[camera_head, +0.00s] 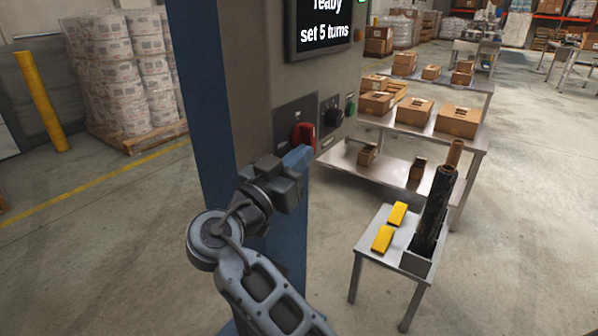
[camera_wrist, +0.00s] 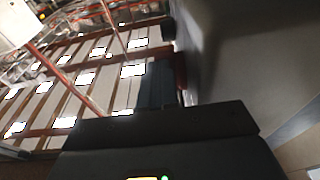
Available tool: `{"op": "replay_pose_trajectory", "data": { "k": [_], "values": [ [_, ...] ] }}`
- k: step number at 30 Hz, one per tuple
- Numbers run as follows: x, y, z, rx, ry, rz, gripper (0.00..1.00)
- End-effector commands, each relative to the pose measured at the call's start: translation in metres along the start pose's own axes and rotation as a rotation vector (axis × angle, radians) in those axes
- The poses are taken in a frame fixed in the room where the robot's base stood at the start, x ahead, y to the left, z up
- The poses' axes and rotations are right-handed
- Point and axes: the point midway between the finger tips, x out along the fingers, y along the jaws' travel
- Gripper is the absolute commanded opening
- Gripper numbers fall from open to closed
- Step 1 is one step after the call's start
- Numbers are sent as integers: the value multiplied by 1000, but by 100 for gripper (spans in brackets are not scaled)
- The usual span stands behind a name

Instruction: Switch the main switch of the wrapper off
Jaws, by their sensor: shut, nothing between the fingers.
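The wrapper is a blue post (camera_head: 205,95) with a grey control box (camera_head: 245,85) on it. The red main switch (camera_head: 303,136) sits on a dark plate on the box's face. My gripper (camera_head: 300,155) is shut and empty, with its blue-grey fingers just below the red switch in the head view. I cannot tell whether they touch it. In the wrist view the fingers (camera_wrist: 157,85) lie beside a dark red part of the switch (camera_wrist: 180,72), mostly hidden. The switch's exact turn position is hard to read.
A black knob (camera_head: 333,116) and a green button (camera_head: 350,108) are right of the switch. The screen (camera_head: 322,28) reads "set 5 turns". A small metal table (camera_head: 365,245) with yellow blocks and a black roll stands at right. Steel benches (camera_head: 400,135) hold cartons behind.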

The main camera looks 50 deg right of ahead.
Motion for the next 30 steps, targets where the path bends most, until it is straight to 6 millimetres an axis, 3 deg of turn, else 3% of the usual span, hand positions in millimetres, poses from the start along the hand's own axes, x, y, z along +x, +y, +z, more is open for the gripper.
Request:
{"op": "replay_pose_trajectory", "data": {
  "k": [1,7,30],
  "values": [
    [0,0,8,1,21,2,0],
    [1,1,12,0,91,3,0],
    [5,0,10,-2,101,3,0]
  ]
}}
